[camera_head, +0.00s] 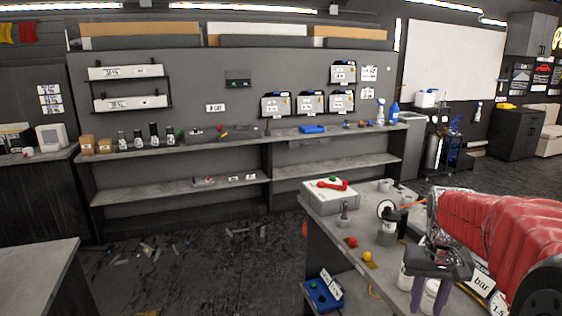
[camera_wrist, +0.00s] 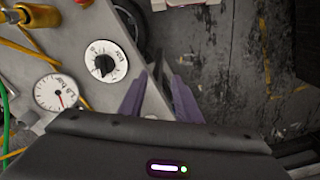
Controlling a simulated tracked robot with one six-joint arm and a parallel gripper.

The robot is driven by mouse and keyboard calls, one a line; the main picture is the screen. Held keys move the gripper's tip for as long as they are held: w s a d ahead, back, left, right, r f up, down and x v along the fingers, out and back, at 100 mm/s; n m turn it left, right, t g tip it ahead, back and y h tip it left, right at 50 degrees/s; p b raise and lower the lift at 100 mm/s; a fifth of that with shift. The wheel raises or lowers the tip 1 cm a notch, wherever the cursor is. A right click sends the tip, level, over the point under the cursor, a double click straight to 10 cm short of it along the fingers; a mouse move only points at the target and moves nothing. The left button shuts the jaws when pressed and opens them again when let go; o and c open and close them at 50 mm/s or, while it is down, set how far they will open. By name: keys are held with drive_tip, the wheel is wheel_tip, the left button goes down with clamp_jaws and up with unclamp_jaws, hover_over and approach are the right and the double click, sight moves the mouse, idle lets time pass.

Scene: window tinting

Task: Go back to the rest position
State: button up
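My gripper (camera_head: 430,300) is at the lower right of the head view, at the end of my red-sleeved arm. It hangs low over the near workbench (camera_head: 335,240). Its two purple fingers are spread apart. In the wrist view the fingers of my gripper (camera_wrist: 160,85) also stand apart, with nothing held between them. Below them are the bench's edge and the dark floor. A white dial with a black knob (camera_wrist: 105,62) lies left of the fingers, apart from them.
A round gauge (camera_wrist: 55,92) and hoses are at the left of the wrist view. A white box with a red handle (camera_head: 332,193), a red ball (camera_head: 352,242) and a yellow ball (camera_head: 368,256) are on the bench. Scraps litter the open floor (camera_head: 190,250).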

drive_tip(key=s+a+r+n+t, duration=0.1)
drive_tip(key=s+a+r+t, duration=0.1)
drive_tip(key=s+a, duration=0.6)
drive_tip(key=s+a+r+n+t, duration=0.2)
drive_tip(key=s+a+t, duration=0.1)
drive_tip(key=s+a, duration=0.5)
drive_tip(key=shift+s+a+y, duration=0.3)
drive_tip(key=shift+s+a, duration=0.05)
drive_tip(key=shift+a, duration=0.15)
